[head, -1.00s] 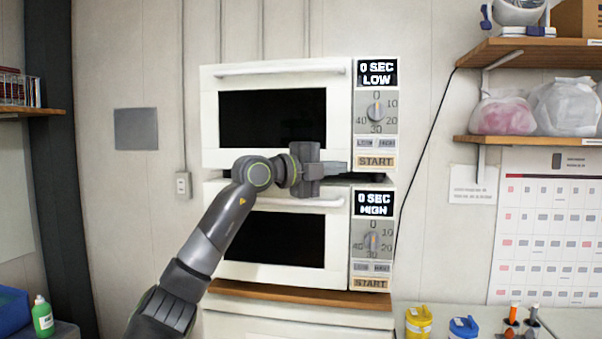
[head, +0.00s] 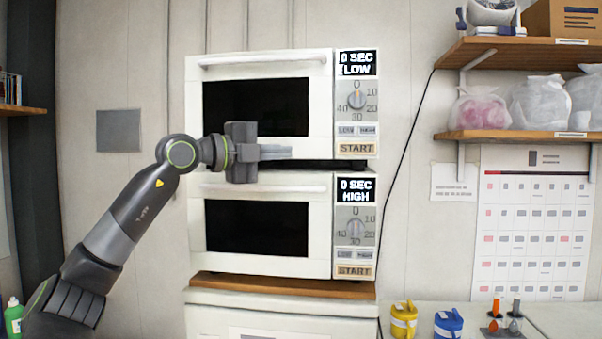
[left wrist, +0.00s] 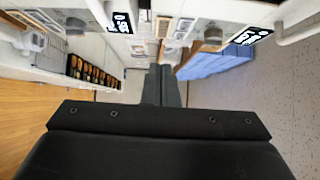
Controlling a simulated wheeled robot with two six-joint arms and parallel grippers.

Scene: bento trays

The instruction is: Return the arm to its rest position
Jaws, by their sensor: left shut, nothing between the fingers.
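My left gripper (head: 276,152) is raised in front of the two stacked microwaves, its fingers pointing right, level with the gap between them. Its fingers are shut with nothing between them; they also show in the left wrist view (left wrist: 161,86). The arm comes up from the lower left and bends at the wrist. The upper microwave (head: 225,68) reads 0 SEC LOW. The lower microwave (head: 225,268) reads 0 SEC HIGH. Both doors are closed and both windows are dark. My right gripper is not in view.
The microwaves stand on a wooden board (head: 285,289) over a white cabinet. A yellow container (head: 403,322) and a blue container (head: 448,325) stand on the counter at right. Wooden shelves (head: 520,145) hold bags. A green bottle (head: 14,319) is at far left.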

